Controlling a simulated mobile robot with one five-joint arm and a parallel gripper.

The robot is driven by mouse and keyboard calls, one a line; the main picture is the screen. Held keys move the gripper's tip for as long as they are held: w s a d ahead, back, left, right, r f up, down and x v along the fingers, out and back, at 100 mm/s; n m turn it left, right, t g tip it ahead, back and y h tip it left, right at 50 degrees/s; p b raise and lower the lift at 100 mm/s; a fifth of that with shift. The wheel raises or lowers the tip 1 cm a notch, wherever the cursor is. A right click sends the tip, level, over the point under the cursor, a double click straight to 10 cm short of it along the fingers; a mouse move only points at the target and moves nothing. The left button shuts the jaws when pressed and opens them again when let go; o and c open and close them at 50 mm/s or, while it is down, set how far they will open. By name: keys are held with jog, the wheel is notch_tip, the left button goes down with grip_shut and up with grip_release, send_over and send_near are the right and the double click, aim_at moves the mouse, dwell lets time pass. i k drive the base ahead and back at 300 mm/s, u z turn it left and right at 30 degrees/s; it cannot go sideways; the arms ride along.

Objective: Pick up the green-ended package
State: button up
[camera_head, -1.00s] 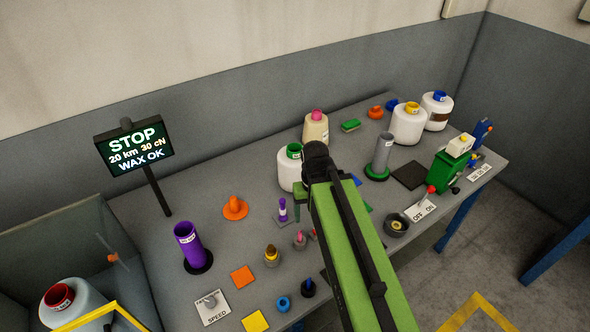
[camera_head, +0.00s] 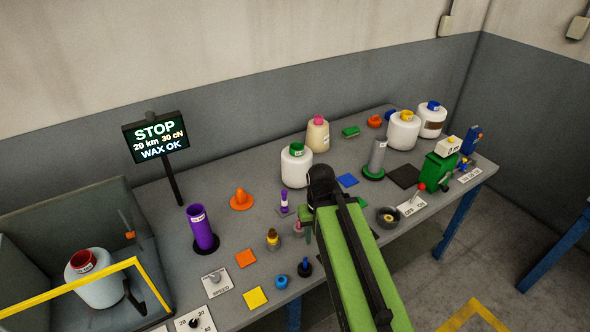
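The green-ended package (camera_head: 297,168) is a white bobbin with a green ring on top. It stands upright on the grey table, left of and behind the end of my arm, and its whole front now shows. My gripper (camera_head: 304,222) is at the end of my green arm, in front of the package and apart from it in the picture. The black joint and the arm hide part of it, so I cannot see whether its fingers are open. I see nothing held in it.
A cream package with a pink top (camera_head: 318,134) stands close behind. A grey tube on a green base (camera_head: 377,158) is to the right. A purple tube (camera_head: 202,228), orange cone (camera_head: 241,200) and small pegs are to the left. White packages (camera_head: 403,131) stand at the back right.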

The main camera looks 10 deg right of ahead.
aim_at(296, 159)
jog(key=u, duration=4.1)
jog(key=i, duration=0.1)
jog(key=z, duration=1.95)
jog(key=k, duration=0.15)
jog(key=u, duration=1.6)
jog(key=k, duration=2.25)
jog(key=z, duration=0.8)
jog(key=i, duration=1.05)
jog(key=u, duration=0.1)
